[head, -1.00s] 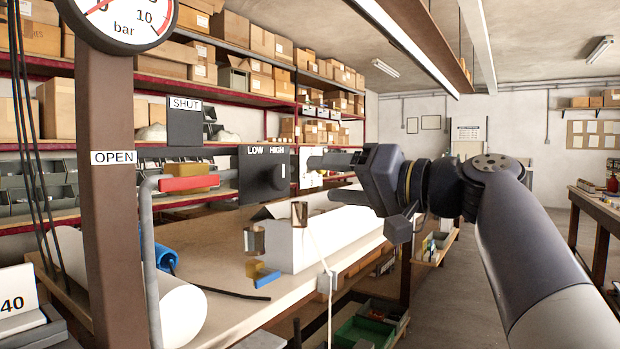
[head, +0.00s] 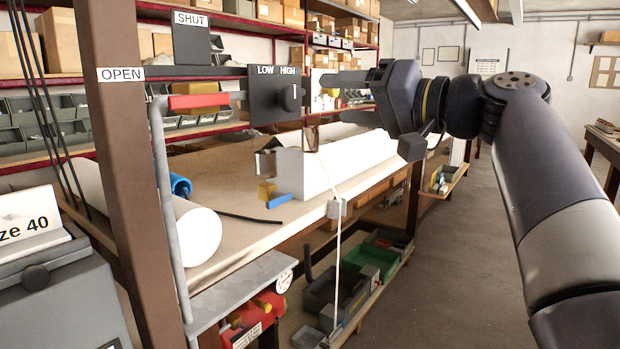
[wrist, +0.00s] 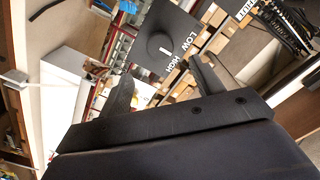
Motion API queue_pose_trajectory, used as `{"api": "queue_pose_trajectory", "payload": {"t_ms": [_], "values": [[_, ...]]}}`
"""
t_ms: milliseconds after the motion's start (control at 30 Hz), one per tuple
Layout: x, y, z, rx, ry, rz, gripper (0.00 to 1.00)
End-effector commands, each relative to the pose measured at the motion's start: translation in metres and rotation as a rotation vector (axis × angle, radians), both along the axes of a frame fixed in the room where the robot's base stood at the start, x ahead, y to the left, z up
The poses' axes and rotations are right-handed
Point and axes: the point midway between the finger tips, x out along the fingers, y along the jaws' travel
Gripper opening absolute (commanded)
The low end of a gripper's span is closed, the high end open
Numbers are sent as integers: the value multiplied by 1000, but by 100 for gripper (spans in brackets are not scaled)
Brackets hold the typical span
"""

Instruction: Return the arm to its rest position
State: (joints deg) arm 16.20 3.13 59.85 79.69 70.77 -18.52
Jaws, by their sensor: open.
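My gripper (head: 328,82) is at the upper middle of the head view, pointing left, with my arm reaching in from the right. Its two fingers are apart with nothing between them. The dark plate marked LOW and HIGH (head: 262,97) is just left of the fingertips, with a round knob (head: 290,97) on it. In the wrist view my gripper (wrist: 160,80) is open, and the knob (wrist: 163,45) shows beyond the fingertips. The fingers look clear of the knob, but the exact distance is hard to tell.
A red-handled lever (head: 198,101) stands left of the plate, by a brown post (head: 125,180) with an OPEN sign. The workbench (head: 240,205) below holds a long white profile (head: 335,165) and a white roll (head: 195,235). The floor (head: 470,270) at right is clear apart from my arm.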

Motion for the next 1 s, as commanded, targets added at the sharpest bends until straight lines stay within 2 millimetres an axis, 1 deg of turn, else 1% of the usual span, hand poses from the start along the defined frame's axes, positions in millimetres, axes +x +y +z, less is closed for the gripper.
{"api": "queue_pose_trajectory", "payload": {"t_ms": [33, 300, 500, 667, 1000], "values": [[5, 8, -1, 0, 1, 5, 62], [31, 42, 0, 0, 0, 4, 62], [46, 59, 0, 1, 0, 2, 62], [51, 65, 0, 1, 0, 1, 62], [50, 64, 0, 7, 7, -1, 62]]}}
